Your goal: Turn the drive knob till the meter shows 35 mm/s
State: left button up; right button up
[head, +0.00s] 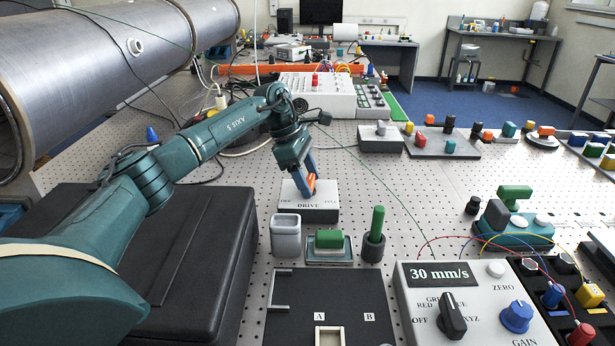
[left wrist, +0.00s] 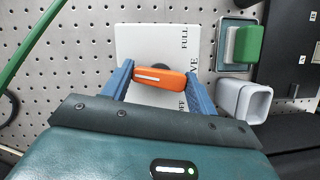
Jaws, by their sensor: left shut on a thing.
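The drive knob is an orange bar (head: 311,182) on a pale box labelled DRIVE (head: 322,211), with OFF and FULL marked at its sides. My left gripper (head: 307,184) reaches down over the box and is shut on the knob. In the left wrist view the orange knob (left wrist: 160,77) lies between the two blue fingers of the left gripper (left wrist: 160,74), a white line on its left half. The meter (head: 439,273) on the grey panel reads 30 mm/s. My right gripper is not in view.
A grey open cup (head: 285,238), a green block (head: 328,239) on a small tray and a green peg in a dark holder (head: 374,248) stand just in front of the drive box. The grey panel (head: 483,322) has a black selector and a blue gain knob.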

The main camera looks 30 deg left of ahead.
pick_arm(q)
jog(key=shift+r+m, duration=0.1)
jog(key=shift+m, duration=0.5)
jog(key=o, duration=1)
jog(key=v, duration=1.3)
jog(key=shift+w+b, duration=0.25)
jog(key=shift+b, duration=0.05)
